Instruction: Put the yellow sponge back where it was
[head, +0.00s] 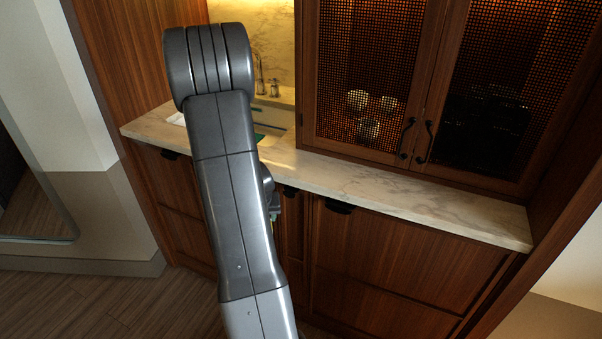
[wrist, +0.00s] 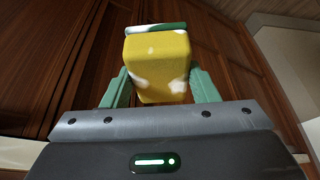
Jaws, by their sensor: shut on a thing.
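The yellow sponge (wrist: 158,68) has a green layer on its far side and white patches. It shows in the wrist view between the two green fingers of my gripper (wrist: 158,90), which is shut on it. In the head view my grey arm covers most of the gripper (head: 275,205), of which only a small part shows in front of the cabinet fronts, below the counter edge. The sponge cannot be made out in the head view.
The marble counter (head: 400,200) is clear on the right. A sink (head: 272,133) with a green item lies at the back left, partly behind my arm, with a faucet (head: 261,78) behind it. Mesh-fronted cabinet doors (head: 375,75) stand over the counter.

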